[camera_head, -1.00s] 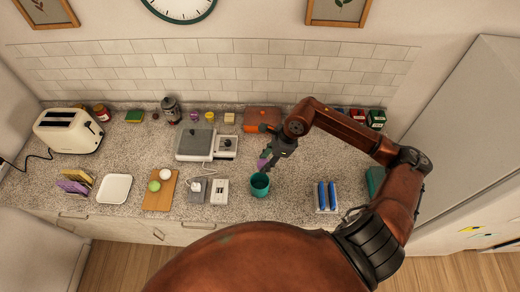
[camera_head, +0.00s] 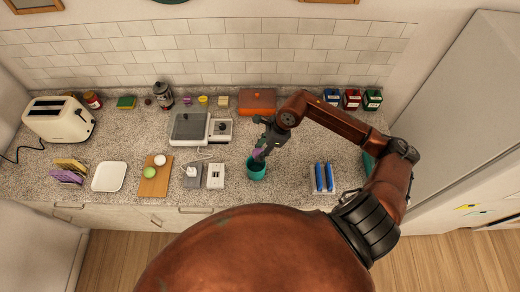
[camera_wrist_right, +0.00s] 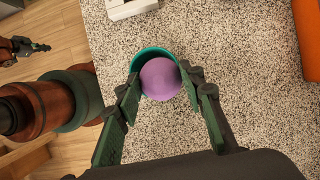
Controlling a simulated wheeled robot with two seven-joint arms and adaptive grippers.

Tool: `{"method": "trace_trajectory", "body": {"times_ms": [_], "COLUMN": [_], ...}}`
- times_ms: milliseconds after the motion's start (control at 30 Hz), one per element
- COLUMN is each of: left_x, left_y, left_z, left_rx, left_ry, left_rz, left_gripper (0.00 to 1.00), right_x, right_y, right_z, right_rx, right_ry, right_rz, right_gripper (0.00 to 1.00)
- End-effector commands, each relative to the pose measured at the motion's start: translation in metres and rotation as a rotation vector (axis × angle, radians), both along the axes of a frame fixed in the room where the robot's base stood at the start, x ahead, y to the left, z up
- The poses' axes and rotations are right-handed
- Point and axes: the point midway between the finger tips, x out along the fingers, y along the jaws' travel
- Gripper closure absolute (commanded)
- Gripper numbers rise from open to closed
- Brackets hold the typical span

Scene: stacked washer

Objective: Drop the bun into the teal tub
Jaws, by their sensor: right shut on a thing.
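The bun is a round lilac piece, seen in the right wrist view (camera_wrist_right: 160,78) between my right gripper's fingers and in the head view (camera_head: 258,153). The teal tub (camera_head: 256,173) stands on the counter near its front edge. Its rim also shows in the right wrist view (camera_wrist_right: 150,52), partly hidden behind the bun. My right gripper (camera_head: 263,146) is shut on the bun and holds it over the tub's opening. My left gripper (camera_wrist_right: 32,47) seems to show small at the left edge of the right wrist view; its jaws are unclear.
A white socket-like block (camera_head: 216,176) stands just left of the tub. A tray with blue rods (camera_head: 324,190) lies to its right. A grey scale-like appliance (camera_head: 189,128) and an orange box (camera_head: 257,99) are farther back. The counter between the tub and rods is clear.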

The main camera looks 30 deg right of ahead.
Motion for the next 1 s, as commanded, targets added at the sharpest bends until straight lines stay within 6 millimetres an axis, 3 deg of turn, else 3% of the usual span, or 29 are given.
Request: {"method": "trace_trajectory", "body": {"times_ms": [33,67,333,667,833,1000], "left_x": [-0.001,-0.001,-0.005,-0.008,-0.007,-0.006], "left_y": [0.000,0.000,0.000,0.000,0.000,0.000], "left_z": [0.000,0.000,0.000,-0.001,-0.001,-0.001], "left_rx": [0.000,0.000,0.000,0.000,0.000,0.000], "left_ry": [0.001,0.002,0.007,0.010,0.009,0.008], "left_rz": [0.000,0.000,0.000,0.001,0.001,0.001], "left_gripper": [1.00,1.00,1.00,1.00,1.00,1.00], "right_x": [0.000,0.000,0.000,-0.001,-0.005,-0.012], "right_y": [0.000,0.000,0.000,-0.002,-0.010,-0.022], "right_z": [0.000,0.000,0.000,0.003,0.023,0.057], "right_rx": [0.000,0.000,0.000,-0.001,-0.005,-0.006], "right_ry": [0.000,0.000,0.000,0.000,-0.002,-0.001], "right_rz": [0.000,0.000,0.000,0.000,-0.001,-0.001], "right_gripper": [0.88,0.62,0.43,0.43,0.43,0.43]}}
